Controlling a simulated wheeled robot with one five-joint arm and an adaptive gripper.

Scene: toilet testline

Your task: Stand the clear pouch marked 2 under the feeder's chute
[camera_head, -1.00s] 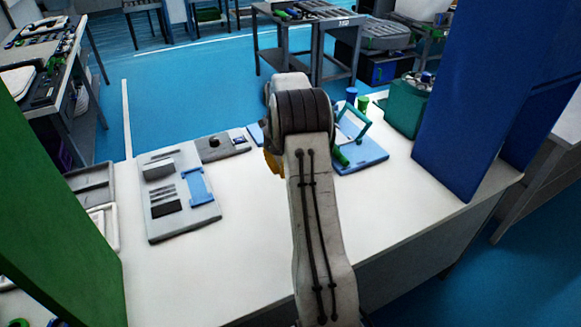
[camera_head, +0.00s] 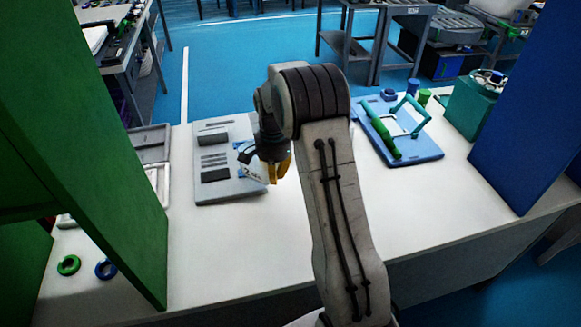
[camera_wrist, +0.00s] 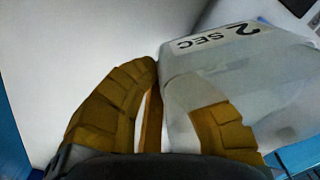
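The clear pouch (camera_wrist: 245,75), marked "2 SEC" on a white label, fills the right of the wrist view. It is translucent and box-like. My gripper (camera_wrist: 175,90) has its yellow fingers on either side of the pouch's near-left edge, shut on it; one finger overlaps the pouch wall. In the head view the pouch (camera_head: 253,171) shows as a small tilted white patch beside my gripper (camera_head: 274,168), in front of the grey panel. Its lower part is hard to make out. A teal box (camera_head: 473,106) with small parts on top stands at the right; I cannot tell a chute on it.
A grey panel (camera_head: 213,183) and a blue board (camera_head: 428,152) with green parts lie on the white table. A green wall (camera_head: 100,150) bounds the left and a blue wall (camera_head: 525,115) the right. A green ring (camera_head: 68,265) and a blue ring (camera_head: 105,269) lie front left.

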